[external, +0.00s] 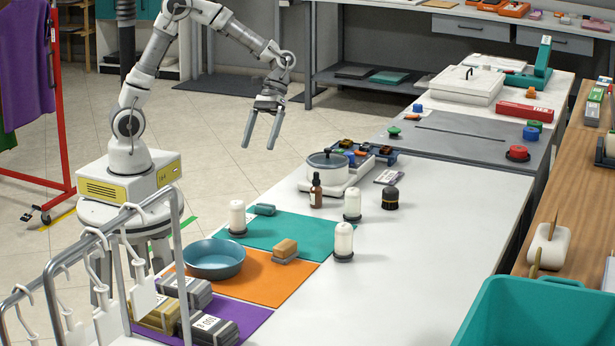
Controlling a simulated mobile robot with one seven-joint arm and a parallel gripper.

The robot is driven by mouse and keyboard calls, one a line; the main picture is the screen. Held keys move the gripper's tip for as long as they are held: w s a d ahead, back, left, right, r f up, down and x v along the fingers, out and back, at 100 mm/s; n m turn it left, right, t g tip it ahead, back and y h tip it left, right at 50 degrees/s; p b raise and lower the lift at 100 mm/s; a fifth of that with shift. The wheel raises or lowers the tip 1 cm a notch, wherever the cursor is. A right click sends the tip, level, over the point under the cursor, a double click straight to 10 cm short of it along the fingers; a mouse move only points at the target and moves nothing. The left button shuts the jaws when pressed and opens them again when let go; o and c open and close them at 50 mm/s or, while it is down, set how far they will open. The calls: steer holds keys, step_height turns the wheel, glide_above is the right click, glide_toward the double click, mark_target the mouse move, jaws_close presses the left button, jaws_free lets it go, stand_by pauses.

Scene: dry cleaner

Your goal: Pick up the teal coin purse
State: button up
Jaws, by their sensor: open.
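A small teal item (264,209), which looks like the coin purse, lies at the far left corner of the teal mat (290,234) on the white table. It is small in the picture and its details cannot be made out. My gripper (258,147) is open and empty, with its fingers pointing down. It is raised in the air, higher in the picture than the teal item, and appears to be beyond the table's left edge, over the floor. The gripper and the teal item are clearly apart.
White-bodied bottles (237,217) stand near the teal item and along the mat. A lidded pot (328,166), a brown dropper bottle (316,190) and a dark jar (390,198) stand behind. The table's right side is clear.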

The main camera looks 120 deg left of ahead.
steer(key=w+a+f+n+t+h, duration=0.2)
steer(key=w+a+f+n+h, duration=0.15)
steer(key=a+f+n, duration=0.35)
steer(key=m+b, duration=0.2)
steer(key=b, duration=0.2)
glide_toward(264, 206)
steer(key=shift+w+d+f+h, duration=0.15)
steer(key=shift+d+f+h, duration=0.1)
steer(key=shift+d+f, duration=0.25)
steer(key=shift+w+d+f+h, duration=0.2)
steer(key=shift+d+f, duration=0.15)
steer(key=shift+f, duration=0.3)
steer(key=shift+b+x, duration=0.85)
steer(key=shift+x, duration=1.85)
steer(key=shift+s, duration=0.15)
steer(key=c, duration=1.4)
steer(key=shift+r, duration=0.2)
